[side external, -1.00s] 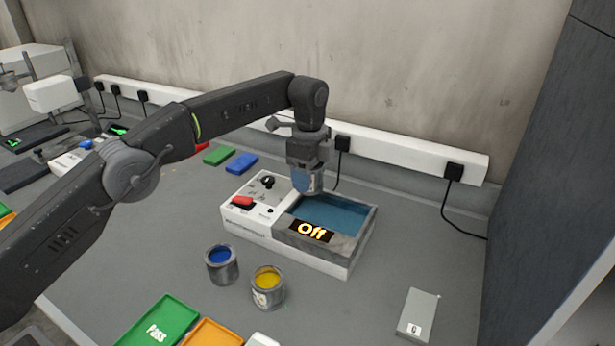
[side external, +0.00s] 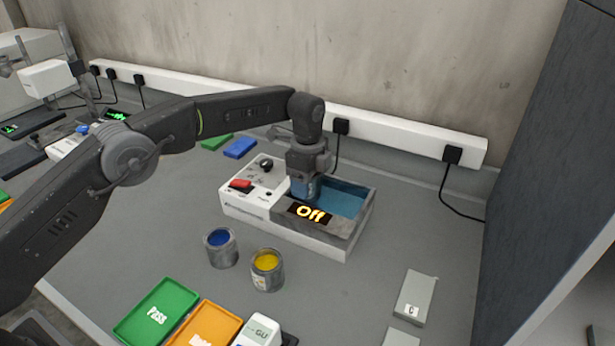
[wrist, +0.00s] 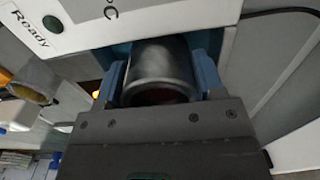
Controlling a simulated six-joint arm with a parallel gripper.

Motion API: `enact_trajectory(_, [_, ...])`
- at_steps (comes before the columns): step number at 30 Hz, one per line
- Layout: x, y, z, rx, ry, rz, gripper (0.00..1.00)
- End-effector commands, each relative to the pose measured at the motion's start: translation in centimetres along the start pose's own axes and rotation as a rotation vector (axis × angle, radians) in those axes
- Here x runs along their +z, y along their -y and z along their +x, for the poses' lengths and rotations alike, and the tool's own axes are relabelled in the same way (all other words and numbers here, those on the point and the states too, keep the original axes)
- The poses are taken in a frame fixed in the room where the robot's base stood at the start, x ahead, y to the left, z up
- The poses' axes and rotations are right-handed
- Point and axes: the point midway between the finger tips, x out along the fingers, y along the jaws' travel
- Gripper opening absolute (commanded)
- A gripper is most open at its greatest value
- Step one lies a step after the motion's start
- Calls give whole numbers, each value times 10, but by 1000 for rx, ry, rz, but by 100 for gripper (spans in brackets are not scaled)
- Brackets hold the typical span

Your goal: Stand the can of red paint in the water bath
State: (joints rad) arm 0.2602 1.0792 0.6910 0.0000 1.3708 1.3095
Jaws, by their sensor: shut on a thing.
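My gripper (side external: 306,186) points down into the left part of the water bath (side external: 338,243), a white box with a grey rim, blue water and an "Off" display. In the wrist view, my gripper's blue fingers (wrist: 165,82) are shut on the sides of a metal can (wrist: 165,62). A dull reddish tone shows inside its dark opening, so it appears to be the can of red paint. The can's lower part is hidden, and I cannot tell whether it touches the bath floor.
Open cans of blue paint (side external: 220,248) and yellow paint (side external: 267,271) stand before the bath. A green tray (side external: 157,312) and an orange tray (side external: 205,325) lie at the front. A power strip (side external: 400,135) runs along the wall. The bench right of the bath is mostly clear.

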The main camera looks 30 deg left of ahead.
Motion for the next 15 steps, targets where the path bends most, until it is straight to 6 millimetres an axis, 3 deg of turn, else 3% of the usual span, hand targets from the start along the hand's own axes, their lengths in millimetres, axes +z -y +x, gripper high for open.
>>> enact_trajectory(15, [0, 0, 3, 0, 0, 0, 34])
